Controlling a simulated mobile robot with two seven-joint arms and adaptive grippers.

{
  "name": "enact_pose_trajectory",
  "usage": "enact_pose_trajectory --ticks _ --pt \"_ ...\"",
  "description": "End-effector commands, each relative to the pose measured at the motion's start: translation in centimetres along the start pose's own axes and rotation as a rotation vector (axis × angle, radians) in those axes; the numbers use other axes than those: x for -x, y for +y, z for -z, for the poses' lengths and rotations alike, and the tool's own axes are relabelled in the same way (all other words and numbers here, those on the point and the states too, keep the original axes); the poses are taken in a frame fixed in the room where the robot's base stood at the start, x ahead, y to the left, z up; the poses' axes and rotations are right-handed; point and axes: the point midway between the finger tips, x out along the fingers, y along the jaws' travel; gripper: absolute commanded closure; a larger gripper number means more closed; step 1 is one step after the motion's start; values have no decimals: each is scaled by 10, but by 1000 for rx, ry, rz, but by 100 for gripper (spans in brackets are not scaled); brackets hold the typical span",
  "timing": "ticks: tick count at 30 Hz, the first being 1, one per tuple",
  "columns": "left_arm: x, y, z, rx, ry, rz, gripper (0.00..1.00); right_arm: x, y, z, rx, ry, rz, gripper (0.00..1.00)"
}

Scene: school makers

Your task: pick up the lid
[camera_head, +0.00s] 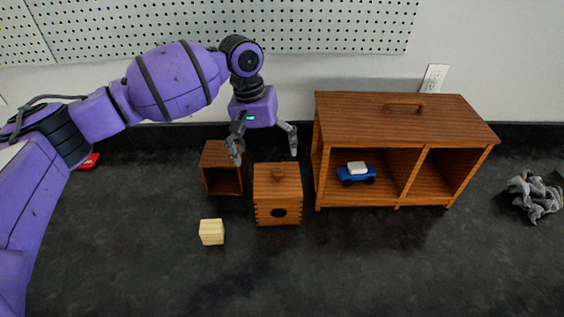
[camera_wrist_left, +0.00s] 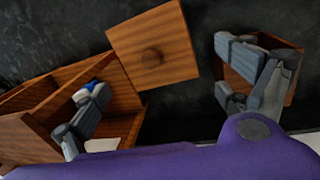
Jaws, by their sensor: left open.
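The lid (camera_head: 268,172) is a square wooden plate with a round knob, lying on a small wooden box (camera_head: 278,212) with a dark round hole in its front. In the left wrist view the lid (camera_wrist_left: 175,62) shows from above, at top centre. My left gripper (camera_head: 265,150) is open and empty, pointing down above and a little behind the lid. In the left wrist view its fingers (camera_wrist_left: 158,78) are spread wide, with the lid beyond them and apart from both. My right gripper is not in view.
A large wooden shelf (camera_head: 400,122) with a top handle stands to the right, holding a blue toy car (camera_head: 356,174). A small open wooden box (camera_head: 222,182) stands left of the lidded box. A pale block (camera_head: 211,232) lies in front. Grey crumpled cloth (camera_head: 522,194) lies far right.

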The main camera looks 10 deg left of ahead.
Motion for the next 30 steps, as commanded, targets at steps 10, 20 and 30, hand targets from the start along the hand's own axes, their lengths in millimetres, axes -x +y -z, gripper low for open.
enact_pose_trajectory --ticks 10,20,30 --pt "-37 0 0 0 -4 1 6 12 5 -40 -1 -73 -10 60" --pt "-77 1 1 -1 -1 1 6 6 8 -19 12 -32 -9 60" --pt "-78 1 1 0 0 0 20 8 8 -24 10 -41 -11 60"
